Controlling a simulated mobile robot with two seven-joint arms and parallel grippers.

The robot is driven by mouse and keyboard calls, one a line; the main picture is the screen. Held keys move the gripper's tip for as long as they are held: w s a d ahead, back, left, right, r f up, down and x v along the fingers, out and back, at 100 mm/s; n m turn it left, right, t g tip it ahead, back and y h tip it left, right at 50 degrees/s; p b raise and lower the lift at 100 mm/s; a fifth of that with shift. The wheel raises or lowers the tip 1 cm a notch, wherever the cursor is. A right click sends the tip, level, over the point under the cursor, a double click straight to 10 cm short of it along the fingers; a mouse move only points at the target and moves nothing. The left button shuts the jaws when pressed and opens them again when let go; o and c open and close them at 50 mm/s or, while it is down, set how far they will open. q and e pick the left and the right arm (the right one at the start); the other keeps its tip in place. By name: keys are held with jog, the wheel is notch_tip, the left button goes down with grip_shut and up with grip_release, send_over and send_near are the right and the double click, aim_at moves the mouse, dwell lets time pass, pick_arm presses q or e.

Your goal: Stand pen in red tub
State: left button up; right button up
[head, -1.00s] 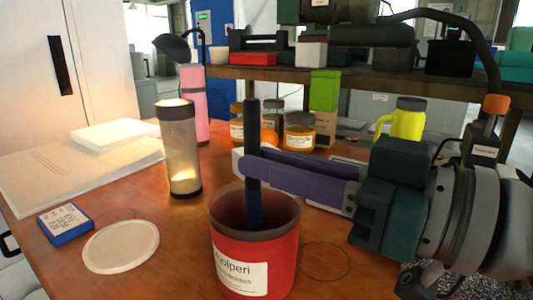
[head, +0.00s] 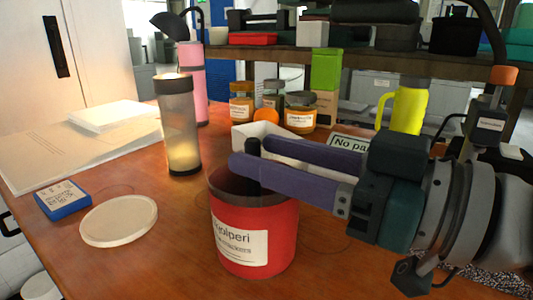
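The red tub (head: 280,232) stands upright on the table with a white label on its front. The dark blue pen (head: 253,148) stands upright in it, its top end showing above the rim; its lower end is hidden inside the tub. My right gripper (head: 250,155) comes in from the right above the tub. Its two purple fingers are spread apart, one on each side of the pen's upper end, with a gap between them. My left gripper is not in view.
A white round lid (head: 119,220) and a blue box (head: 63,200) lie left of the tub. A lamp-like cylinder (head: 179,125), several jars, a white open box (head: 285,148) and a yellow jug (head: 403,110) stand behind. A raised shelf (head: 350,56) crosses the back.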

jog(key=shift+d, duration=0.1)
jog(key=shift+s+d, duration=0.2)
jog(key=shift+d, duration=0.05)
jog(key=p+v, duration=0.1)
jog(key=v, duration=0.8)
dwell(0.4)
